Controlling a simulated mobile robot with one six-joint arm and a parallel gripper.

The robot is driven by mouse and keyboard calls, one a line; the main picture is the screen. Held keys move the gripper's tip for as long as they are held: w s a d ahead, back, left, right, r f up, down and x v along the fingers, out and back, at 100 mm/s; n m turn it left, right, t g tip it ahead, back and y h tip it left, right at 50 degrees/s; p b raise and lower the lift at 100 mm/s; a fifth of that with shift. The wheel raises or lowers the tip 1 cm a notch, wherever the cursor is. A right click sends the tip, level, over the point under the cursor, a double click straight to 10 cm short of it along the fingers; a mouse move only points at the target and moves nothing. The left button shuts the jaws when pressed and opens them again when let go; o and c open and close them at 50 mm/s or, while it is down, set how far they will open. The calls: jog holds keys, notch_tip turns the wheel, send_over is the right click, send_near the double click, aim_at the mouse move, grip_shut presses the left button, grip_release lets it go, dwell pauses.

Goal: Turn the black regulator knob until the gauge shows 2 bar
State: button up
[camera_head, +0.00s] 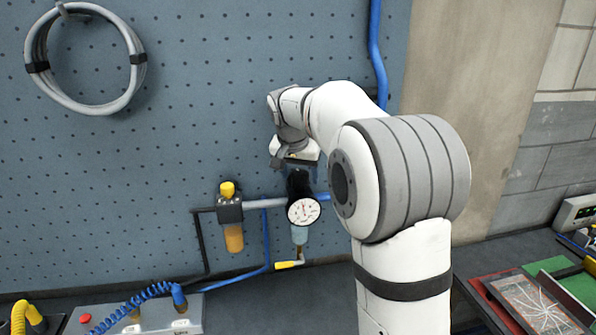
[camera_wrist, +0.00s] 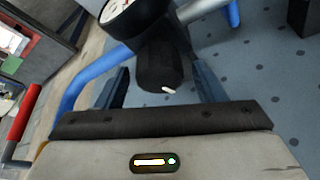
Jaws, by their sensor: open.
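The black regulator knob (camera_head: 297,183) sits on top of the regulator, just above the white round gauge (camera_head: 303,211). The gauge has a dark rim; its needle is too small to read surely. In the wrist view the knob (camera_wrist: 158,66) is a dark cylinder with a short white mark on its end. Only the lower edge of the gauge (camera_wrist: 118,8) shows there. My gripper (camera_head: 296,168) is above the knob in the head view, pointing down. In the wrist view its two fingers (camera_wrist: 157,72) stand open on either side of the knob, with visible space beside it.
A yellow-capped unit with an amber bowl (camera_head: 233,238) is left of the regulator, joined by a grey pipe (camera_head: 265,203). Blue hoses (camera_head: 267,240) run nearby. A grey cable coil (camera_head: 84,103) hangs on the pegboard. A grey box (camera_head: 138,318) stands at lower left.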

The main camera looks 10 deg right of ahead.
jog(key=shift+f, duration=0.2)
jog(key=shift+c, duration=0.2)
jog(key=c, duration=0.9)
jog(key=shift+c, duration=0.2)
